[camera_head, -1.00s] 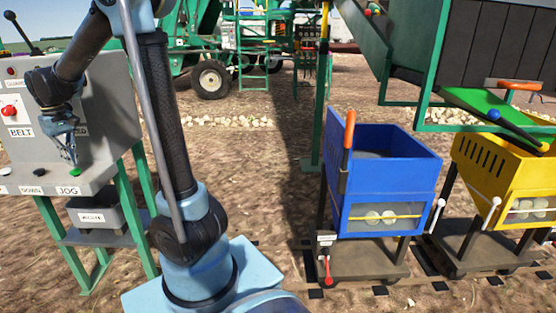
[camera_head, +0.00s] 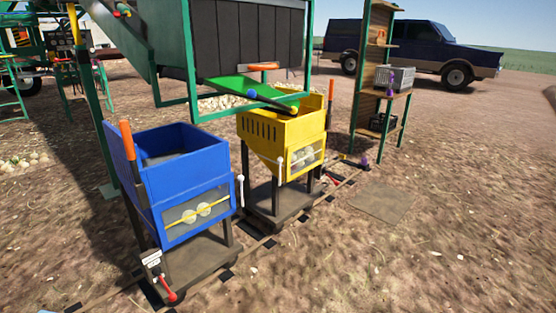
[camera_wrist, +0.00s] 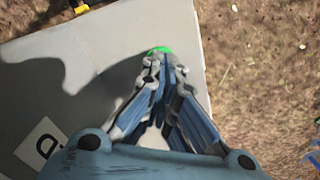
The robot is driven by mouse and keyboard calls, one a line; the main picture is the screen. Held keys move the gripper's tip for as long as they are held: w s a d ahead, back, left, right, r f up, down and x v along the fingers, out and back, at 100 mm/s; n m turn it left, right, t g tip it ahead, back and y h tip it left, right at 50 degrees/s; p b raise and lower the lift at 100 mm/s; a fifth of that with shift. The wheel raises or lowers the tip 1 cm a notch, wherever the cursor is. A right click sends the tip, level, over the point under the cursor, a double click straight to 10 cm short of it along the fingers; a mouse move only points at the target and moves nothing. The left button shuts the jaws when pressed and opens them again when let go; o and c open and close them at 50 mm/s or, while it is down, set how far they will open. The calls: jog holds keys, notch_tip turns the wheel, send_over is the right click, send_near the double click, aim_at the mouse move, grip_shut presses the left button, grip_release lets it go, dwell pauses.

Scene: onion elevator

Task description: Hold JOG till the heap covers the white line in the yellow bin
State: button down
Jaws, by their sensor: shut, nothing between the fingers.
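The yellow bin (camera_head: 262,133) stands on a dark cart in the head view, below the hopper's green chute (camera_head: 236,86). Its side window (camera_head: 305,157) shows a few pale onions. I cannot make out the white line or the heap's height against it. In the wrist view, the green JOG button (camera_wrist: 160,50) shows at the panel's edge. My gripper (camera_wrist: 164,62) is shut and empty, its fingertips right at the button and partly covering it. I cannot tell whether the button is pressed down.
The blue bin (camera_head: 183,168) stands left of the yellow one, with onions behind its window and a red-handled lever (camera_head: 168,289) below. A shelf (camera_head: 377,85) stands right, before a parked pickup (camera_head: 425,48). The grey panel (camera_wrist: 105,75) fills the wrist view's left.

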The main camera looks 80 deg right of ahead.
jog(key=shift+f, duration=1.25)
dwell(1.1)
jog(key=shift+r, duration=3.55)
